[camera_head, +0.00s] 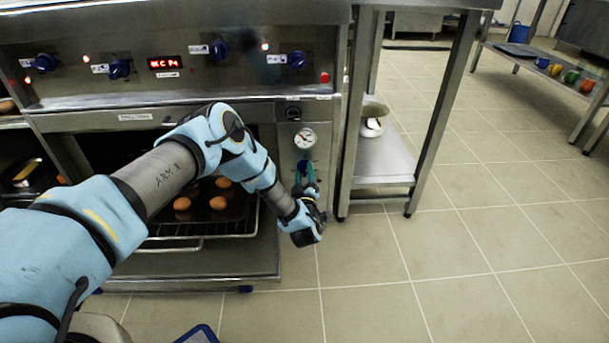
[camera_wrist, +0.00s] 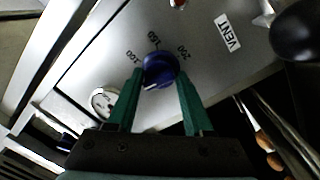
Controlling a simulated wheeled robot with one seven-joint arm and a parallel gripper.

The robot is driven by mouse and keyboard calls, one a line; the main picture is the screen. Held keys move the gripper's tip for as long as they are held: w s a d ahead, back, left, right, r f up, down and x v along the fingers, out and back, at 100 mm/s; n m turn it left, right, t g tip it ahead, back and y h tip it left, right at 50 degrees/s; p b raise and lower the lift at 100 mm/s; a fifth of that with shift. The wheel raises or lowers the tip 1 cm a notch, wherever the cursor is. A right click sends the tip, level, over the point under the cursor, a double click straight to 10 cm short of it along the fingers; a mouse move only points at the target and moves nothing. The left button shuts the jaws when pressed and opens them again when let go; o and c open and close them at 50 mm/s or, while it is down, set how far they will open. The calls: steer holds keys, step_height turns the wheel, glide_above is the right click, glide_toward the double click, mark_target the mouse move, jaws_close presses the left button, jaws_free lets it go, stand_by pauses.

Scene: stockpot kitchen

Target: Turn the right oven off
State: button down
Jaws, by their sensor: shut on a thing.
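The right oven (camera_head: 205,115) stands open, with its control strip down the right side. A blue temperature knob (camera_wrist: 160,70) sits on this strip, marked 100, 150 and 200. A white mark on the knob's face is at its lower left in the wrist view. My gripper (camera_wrist: 160,80) has its green fingers on either side of the knob and is shut on it. In the head view, my gripper (camera_head: 305,176) reaches the strip below the round gauge (camera_head: 305,138), and the knob is partly hidden there. The gauge also shows in the wrist view (camera_wrist: 103,101).
Several brown round items (camera_head: 219,203) lie on a tray inside the oven. Above are several blue knobs (camera_head: 297,60) and a red display (camera_head: 164,63). A steel table (camera_head: 385,160) with a pot (camera_head: 374,112) stands right. The tiled floor (camera_head: 480,240) is clear.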

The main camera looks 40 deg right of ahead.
steer(key=shift+f+n, duration=0.15)
steer(key=shift+n, duration=0.95)
steer(key=shift+c, duration=1.6)
jaws_free()
steer(key=p+v, duration=0.2)
steer(key=v, duration=0.8)
steer(key=shift+s+a, duration=0.25)
steer(key=shift+s, duration=0.1)
